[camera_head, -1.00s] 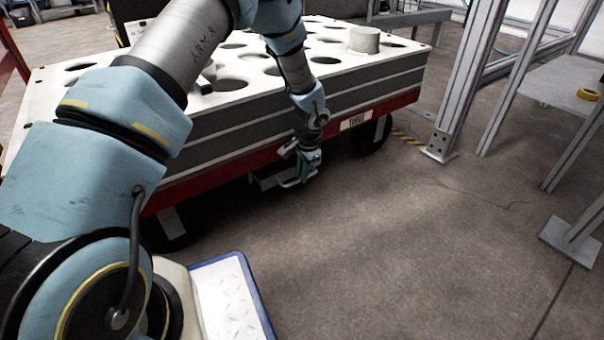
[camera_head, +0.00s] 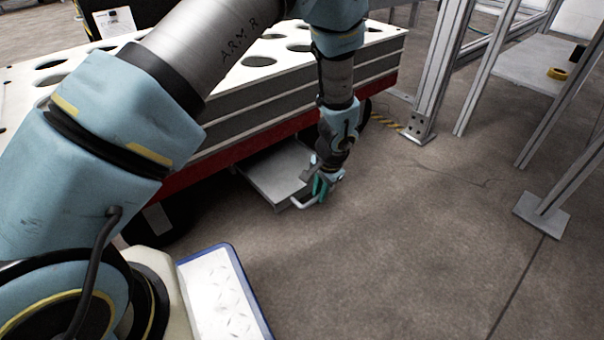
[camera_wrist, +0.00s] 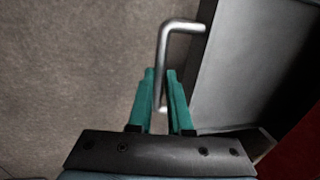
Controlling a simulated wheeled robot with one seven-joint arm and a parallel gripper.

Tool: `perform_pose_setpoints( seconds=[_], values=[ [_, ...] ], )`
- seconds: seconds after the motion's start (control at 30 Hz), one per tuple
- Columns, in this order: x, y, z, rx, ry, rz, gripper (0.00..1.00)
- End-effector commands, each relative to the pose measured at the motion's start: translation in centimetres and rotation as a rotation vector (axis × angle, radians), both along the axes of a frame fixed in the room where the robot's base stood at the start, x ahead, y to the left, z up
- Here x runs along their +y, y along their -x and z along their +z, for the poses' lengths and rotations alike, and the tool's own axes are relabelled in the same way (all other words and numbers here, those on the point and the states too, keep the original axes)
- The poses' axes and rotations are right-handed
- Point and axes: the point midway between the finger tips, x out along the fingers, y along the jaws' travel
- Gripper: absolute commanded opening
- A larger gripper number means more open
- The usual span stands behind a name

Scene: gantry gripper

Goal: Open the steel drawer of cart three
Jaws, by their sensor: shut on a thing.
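The steel drawer (camera_head: 277,174) sticks out from under the red edge of the cart (camera_head: 228,152) in the head view. It also shows in the wrist view (camera_wrist: 240,60), on the right side. Its bent metal handle (camera_wrist: 183,26) runs between the green fingers in the wrist view. My gripper (camera_head: 318,186) is shut on the handle, at the drawer's front. It shows up close in the wrist view (camera_wrist: 160,92). My arm hides part of the cart and its label in the head view.
The cart's white top has several round holes (camera_head: 258,61). A metal frame post (camera_head: 438,75) and a low shelf (camera_head: 535,68) with a yellow roll (camera_head: 557,73) stand at the right. The floor (camera_head: 390,250) in front of the drawer is clear.

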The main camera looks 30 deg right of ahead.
Motion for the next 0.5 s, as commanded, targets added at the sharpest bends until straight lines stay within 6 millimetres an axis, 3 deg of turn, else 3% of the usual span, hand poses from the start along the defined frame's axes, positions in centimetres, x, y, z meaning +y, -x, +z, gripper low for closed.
perform_pose_setpoints(
  seconds=[0.1,0.2,0.5],
  values=[
    [-0.4,2.7,0.2,0.0,-0.003,-0.005,0.0],
    [-0.7,4.1,0.1,-0.001,-0.002,-0.002,0.0],
    [-1.1,5.8,0.0,0.0,-0.001,0.001,0.0]
  ],
)
